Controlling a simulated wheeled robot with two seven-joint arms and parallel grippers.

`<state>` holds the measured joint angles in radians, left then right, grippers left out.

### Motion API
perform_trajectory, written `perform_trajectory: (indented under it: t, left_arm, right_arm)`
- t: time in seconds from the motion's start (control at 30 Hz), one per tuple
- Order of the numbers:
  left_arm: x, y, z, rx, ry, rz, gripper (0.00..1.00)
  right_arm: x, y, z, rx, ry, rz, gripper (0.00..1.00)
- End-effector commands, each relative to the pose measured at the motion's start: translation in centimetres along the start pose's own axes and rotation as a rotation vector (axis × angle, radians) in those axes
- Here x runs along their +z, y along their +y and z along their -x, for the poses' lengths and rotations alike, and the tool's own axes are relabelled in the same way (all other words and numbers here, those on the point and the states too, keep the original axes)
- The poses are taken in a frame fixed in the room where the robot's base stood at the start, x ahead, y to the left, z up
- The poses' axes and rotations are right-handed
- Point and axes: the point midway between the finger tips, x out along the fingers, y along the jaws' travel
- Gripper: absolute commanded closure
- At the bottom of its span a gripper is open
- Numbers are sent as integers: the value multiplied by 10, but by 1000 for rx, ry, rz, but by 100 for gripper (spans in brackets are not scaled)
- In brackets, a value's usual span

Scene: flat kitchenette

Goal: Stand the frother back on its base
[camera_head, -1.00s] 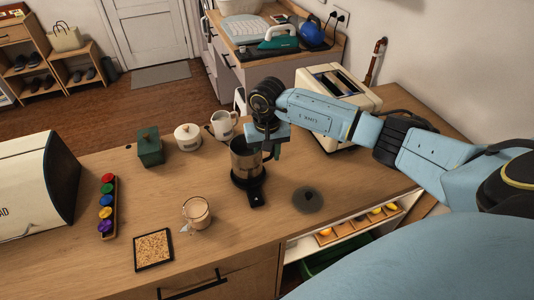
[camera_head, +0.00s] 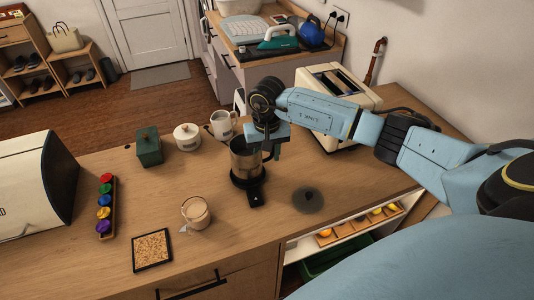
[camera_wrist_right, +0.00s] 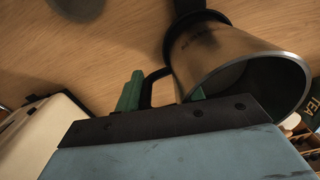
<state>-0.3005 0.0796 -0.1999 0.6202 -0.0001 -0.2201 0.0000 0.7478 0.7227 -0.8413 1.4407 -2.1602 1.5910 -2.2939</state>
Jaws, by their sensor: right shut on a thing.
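The frother (camera_head: 246,163) is a metal jug with a dark handle, upright over its round black base (camera_head: 253,184). Its lower end meets the base's dark ring; I cannot tell whether it is fully seated. My right gripper (camera_head: 273,150) is at the jug's right side, shut on its handle. In the right wrist view the green fingers (camera_wrist_right: 162,92) are around the dark handle (camera_wrist_right: 151,82), with the open-topped jug (camera_wrist_right: 232,62) beside them. A black part of the base (camera_wrist_right: 198,18) shows behind the jug. My left gripper is out of view.
A glass cup (camera_head: 196,212) stands left in front of the base. A white pitcher (camera_head: 222,125), a lidded white pot (camera_head: 187,137) and a green canister (camera_head: 149,147) stand behind. A cream toaster (camera_head: 325,110) is to the right, behind my arm. A dark round patch (camera_head: 308,200) lies right of the base.

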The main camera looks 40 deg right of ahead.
Motion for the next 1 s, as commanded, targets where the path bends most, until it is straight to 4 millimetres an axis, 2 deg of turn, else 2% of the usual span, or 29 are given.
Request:
perform_trajectory:
  t: [0.5, 0.53, 0.57, 0.6, 0.87, 1.0]
  left_arm:
    - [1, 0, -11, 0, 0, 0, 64]
    - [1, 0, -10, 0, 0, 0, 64]
    - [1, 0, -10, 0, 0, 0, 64]
    - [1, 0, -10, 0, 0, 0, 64]
    - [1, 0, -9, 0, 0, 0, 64]
    - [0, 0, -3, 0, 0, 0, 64]
  right_arm:
    - [-1, 0, -10, -2, 2, -1, 100]
    - [-1, 0, -9, -2, 2, -1, 59]
    - [-1, 0, -9, -2, 2, -1, 55]
    - [-1, 0, -9, -2, 2, -1, 52]
    - [0, 0, -9, 1, -1, 0, 52]
    - [0, 0, 0, 1, 1, 0, 52]
